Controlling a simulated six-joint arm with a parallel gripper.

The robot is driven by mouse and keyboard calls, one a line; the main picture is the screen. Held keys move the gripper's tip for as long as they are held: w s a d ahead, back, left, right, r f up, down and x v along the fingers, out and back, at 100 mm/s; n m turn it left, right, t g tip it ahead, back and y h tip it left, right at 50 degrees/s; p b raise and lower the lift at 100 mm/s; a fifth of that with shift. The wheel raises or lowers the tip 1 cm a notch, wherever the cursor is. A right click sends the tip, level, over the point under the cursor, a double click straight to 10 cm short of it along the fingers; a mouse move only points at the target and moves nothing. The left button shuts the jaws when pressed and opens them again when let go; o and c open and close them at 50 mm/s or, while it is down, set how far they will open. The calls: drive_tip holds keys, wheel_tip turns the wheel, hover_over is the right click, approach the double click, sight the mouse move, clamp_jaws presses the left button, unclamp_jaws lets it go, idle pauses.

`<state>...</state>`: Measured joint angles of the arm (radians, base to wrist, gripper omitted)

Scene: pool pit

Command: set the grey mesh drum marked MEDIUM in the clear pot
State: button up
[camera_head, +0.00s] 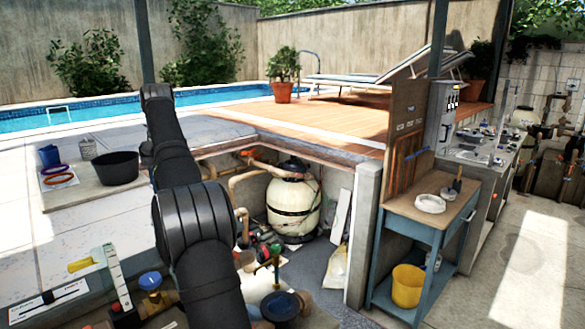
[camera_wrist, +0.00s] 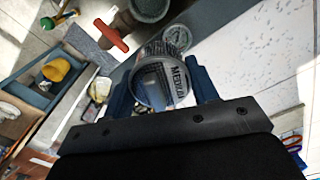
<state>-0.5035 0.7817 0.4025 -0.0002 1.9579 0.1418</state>
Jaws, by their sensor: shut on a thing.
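My gripper (camera_wrist: 162,76) is shut on the grey mesh drum (camera_wrist: 176,84), one blue finger on each side of it. Dark letters reading MEDIUM run along the drum's right side in the wrist view. The drum's round open end faces the wrist camera. Just beyond it is a round grey thing (camera_wrist: 177,38), partly covered by the drum; I cannot tell whether this is the clear pot. The clear pot cannot be made out for certain in either view. In the head view my arm stands in front, and the gripper and drum do not show.
A red handle (camera_wrist: 110,35) and a dark round tub (camera_wrist: 150,8) lie near the drum. A cream filter tank (camera_head: 293,205) and pipes fill the pit. A blue bench (camera_head: 424,215) with a yellow bucket (camera_head: 408,286) stands right. A black bucket (camera_head: 117,168) is at left.

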drive_tip(key=w+d+f+m, duration=0.1)
drive_tip(key=w+d+f, duration=0.2)
drive_tip(key=d+f, duration=0.5)
drive_tip(key=w+d+f+m, duration=0.1)
drive_tip(key=w+d+f, duration=0.2)
drive_tip(key=d+f, duration=0.6)
drive_tip(key=w+d+f+m, duration=0.2)
drive_tip(key=d+f, duration=0.7)
drive_tip(key=d, duration=0.5)
drive_tip(key=shift+w+d+f, duration=0.15)
drive_tip(key=shift+w+d, duration=0.25)
drive_tip(key=shift+w, duration=0.15)
